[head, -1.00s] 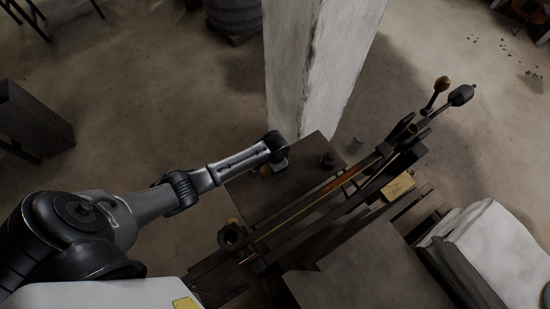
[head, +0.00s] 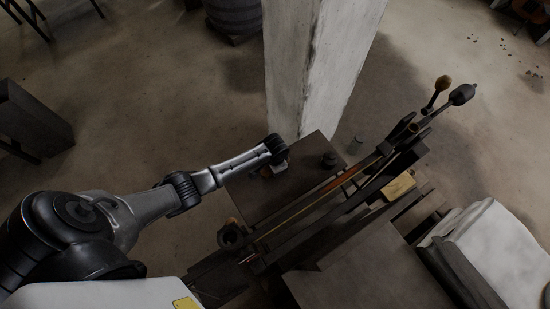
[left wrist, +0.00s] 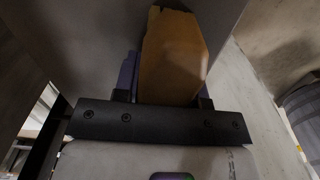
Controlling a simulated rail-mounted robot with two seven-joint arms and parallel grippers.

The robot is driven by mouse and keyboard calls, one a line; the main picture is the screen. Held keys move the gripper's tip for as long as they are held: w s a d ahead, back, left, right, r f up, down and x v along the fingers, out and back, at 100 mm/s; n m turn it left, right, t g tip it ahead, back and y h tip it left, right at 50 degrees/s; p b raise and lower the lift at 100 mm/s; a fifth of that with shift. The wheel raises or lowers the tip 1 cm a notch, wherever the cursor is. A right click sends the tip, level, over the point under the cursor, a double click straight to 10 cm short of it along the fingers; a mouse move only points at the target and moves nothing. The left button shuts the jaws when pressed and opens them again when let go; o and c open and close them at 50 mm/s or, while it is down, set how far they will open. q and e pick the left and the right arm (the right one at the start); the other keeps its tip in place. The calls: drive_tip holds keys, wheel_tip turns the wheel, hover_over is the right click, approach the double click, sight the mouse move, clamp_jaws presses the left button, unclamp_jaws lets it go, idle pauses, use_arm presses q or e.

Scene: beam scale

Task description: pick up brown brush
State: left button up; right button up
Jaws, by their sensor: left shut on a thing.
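In the left wrist view a flat orange-brown block-like thing (left wrist: 173,58), which looks like the brown brush, stands between the fingers of my left gripper (left wrist: 165,95). The gripper is shut on it. Its lower end is hidden by the gripper's dark body. In the head view my left gripper (head: 279,163) is low over the dark platform of the scale, near its far left edge. My right gripper is in neither view.
The beam scale's dark platform (head: 285,195) lies beside its long beam (head: 345,182). A pale pillar (head: 318,70) rises just behind. A white sack (head: 490,250) lies at the right. Open floor is at the left.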

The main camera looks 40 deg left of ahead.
use_arm(q)
drive_tip(key=shift+c, duration=0.9)
drive_tip(key=shift+r, duration=0.25)
drive_tip(key=r, duration=0.4)
drive_tip(key=shift+w+d+p, duration=0.15)
drive_tip(key=shift+d+p, duration=0.1)
drive_tip(key=shift+p, duration=0.1)
drive_tip(key=w+d+r, duration=0.3)
drive_tip(key=d+r, duration=0.3)
drive_tip(key=d, duration=0.4)
drive_tip(key=shift+w+d+r+b, duration=0.25)
drive_tip(key=shift+w+b, duration=0.05)
drive_tip(key=shift+w, duration=0.05)
